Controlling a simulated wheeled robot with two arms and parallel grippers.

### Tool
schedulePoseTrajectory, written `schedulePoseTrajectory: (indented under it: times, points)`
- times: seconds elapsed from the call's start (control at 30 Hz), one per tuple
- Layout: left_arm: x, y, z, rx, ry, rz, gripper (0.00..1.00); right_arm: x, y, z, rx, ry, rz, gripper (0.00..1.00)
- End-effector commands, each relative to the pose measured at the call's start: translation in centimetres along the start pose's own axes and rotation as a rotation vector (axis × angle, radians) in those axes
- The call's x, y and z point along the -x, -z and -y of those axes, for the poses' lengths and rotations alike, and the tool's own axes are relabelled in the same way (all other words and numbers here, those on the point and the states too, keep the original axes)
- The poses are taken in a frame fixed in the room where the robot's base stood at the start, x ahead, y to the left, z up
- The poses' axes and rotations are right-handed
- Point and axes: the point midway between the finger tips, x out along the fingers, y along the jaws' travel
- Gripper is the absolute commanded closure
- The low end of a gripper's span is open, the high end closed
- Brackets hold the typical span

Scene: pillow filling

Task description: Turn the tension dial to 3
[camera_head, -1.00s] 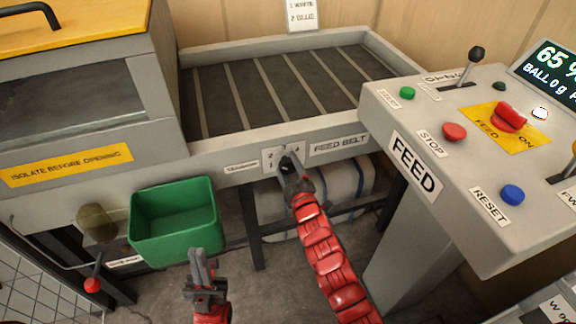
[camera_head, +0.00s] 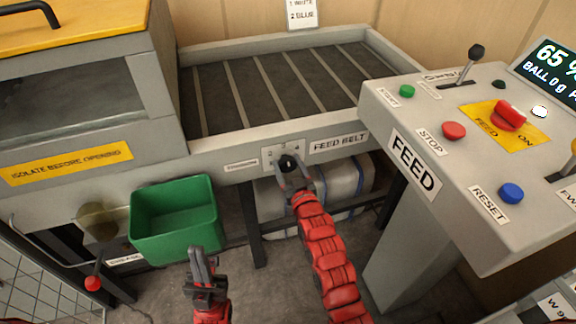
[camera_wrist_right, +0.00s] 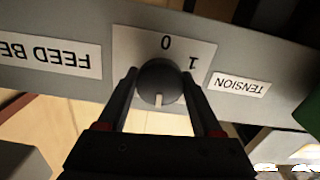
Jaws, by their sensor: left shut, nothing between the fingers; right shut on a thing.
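The tension dial is a round black knob (camera_head: 289,162) on a pale plate on the front rail, left of the FEED BELT label. My right gripper (camera_head: 292,172) is shut on it, one finger on each side. In the right wrist view the knob (camera_wrist_right: 160,82) sits between the fingers, with a white mark pointing toward my gripper, away from the 0. That view is upside down. The plate (camera_wrist_right: 150,42) shows 0 and 1 there; other numerals are hidden. The TENSION label (camera_wrist_right: 239,85) is beside it. My left gripper (camera_head: 202,265) is shut and empty below the green bin.
The green bin (camera_head: 175,245) hangs at the left. The control console (camera_head: 400,125), with FEED label, buttons and levers, stands at the right. The slatted feed belt (camera_head: 270,85) lies behind the rail. A wrapped bale (camera_head: 345,180) is underneath.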

Motion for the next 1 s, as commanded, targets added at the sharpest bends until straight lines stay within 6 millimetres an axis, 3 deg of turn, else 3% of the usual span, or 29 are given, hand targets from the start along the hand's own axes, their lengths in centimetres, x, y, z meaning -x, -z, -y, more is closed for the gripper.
schedulePoseTrajectory:
  times: [0.73, 0.77, 0.9, 1.0]
  points:
    - [0.27, -0.04, -0.01, 0.0, 0.0, 0.0, 1.0, 0.04, -0.2, -0.01, -0.093, 0.0, 0.004, 0.89]
    - [0.26, -0.04, -0.01, 0.0, 0.0, 0.0, 1.0, 0.04, -0.2, -0.01, -0.093, 0.0, 0.004, 0.31]
    - [0.26, -0.04, -0.01, 0.0, 0.0, 0.0, 1.0, 0.03, -0.16, -0.01, -0.093, 0.0, 0.003, 0.06]
    - [0.27, -0.05, -0.02, 0.0, 0.0, 0.0, 1.0, 0.02, -0.13, -0.01, -0.093, 0.0, 0.002, 0.05]
